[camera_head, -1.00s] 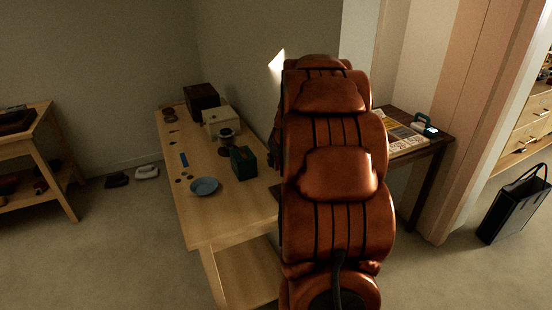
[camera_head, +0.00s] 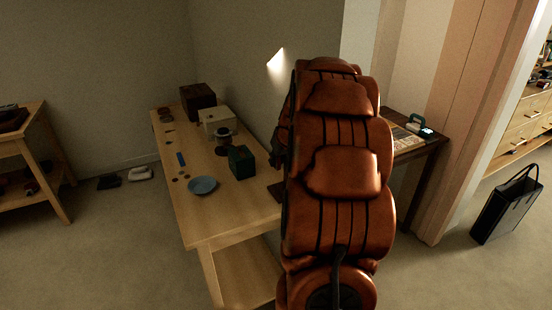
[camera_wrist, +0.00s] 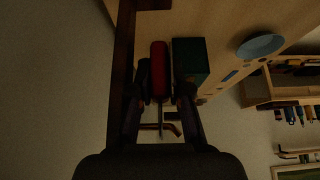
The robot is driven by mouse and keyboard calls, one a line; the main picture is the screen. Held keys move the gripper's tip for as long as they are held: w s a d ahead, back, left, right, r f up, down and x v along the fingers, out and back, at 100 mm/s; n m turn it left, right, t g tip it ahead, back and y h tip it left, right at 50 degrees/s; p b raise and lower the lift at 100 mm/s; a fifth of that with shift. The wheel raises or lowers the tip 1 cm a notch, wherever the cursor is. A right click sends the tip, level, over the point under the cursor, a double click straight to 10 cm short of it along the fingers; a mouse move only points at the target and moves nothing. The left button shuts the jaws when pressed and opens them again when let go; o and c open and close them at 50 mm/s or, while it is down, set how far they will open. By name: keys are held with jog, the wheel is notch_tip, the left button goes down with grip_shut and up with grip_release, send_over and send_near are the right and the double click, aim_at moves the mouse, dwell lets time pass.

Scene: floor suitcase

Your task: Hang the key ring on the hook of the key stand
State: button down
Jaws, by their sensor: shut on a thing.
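In the wrist view my gripper (camera_wrist: 165,93) is shut on a red, rounded piece (camera_wrist: 159,58), which looks like the tag of the key ring. A thin metal piece (camera_wrist: 160,118) extends from it between the fingers. A copper-coloured bent rod (camera_wrist: 173,129) shows just below, close to the thin piece; it may be the hook. I cannot tell whether they touch. A dark wooden bar (camera_wrist: 123,55) runs along the left of the fingers, possibly part of the key stand. In the head view my arm hides most of this area.
On the wooden table (camera_head: 215,215) are a blue bowl (camera_head: 203,185), a dark green box (camera_head: 242,162), a cream box (camera_head: 216,121) and a brown box (camera_head: 197,100). A dark side table (camera_head: 432,150) stands right of my arm. A black bag (camera_head: 506,208) is on the floor at right.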

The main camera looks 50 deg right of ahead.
jog(key=shift+s+d, duration=0.2)
jog(key=shift+d, duration=0.05)
jog(key=c, duration=1.2)
grip_release()
jog(key=shift+c, duration=0.2)
jog(key=shift+o, duration=1)
jog(key=shift+r, duration=0.2)
jog(key=v, duration=1.1)
jog(key=shift+s+d+r, duration=0.1)
jog(key=shift+s, duration=0.15)
jog(key=s+a+f+n+g+y+p, duration=0.1)
jog(key=s+a+g+p, duration=0.15)
jog(key=a, duration=1.15)
jog(key=s+a+f+n+g+y+p, duration=0.15)
jog(key=s+a, duration=0.25)
jog(key=a, duration=1)
jog(key=s+a+f+g, duration=0.1)
jog(key=s+a, duration=0.2)
jog(key=s, duration=0.2)
jog(key=s+a+n+g+p, duration=0.1)
jog(key=s+a, duration=0.2)
jog(key=s, duration=0.3)
jog(key=s+a+f+g+p, duration=0.1)
jog(key=s+a, duration=0.2)
jog(key=s, duration=0.3)
jog(key=shift+s+a+f+n+g+h, duration=0.1)
jog(key=shift+a+f+n+g+h, duration=0.15)
jog(key=shift+a+f+g, duration=0.1)
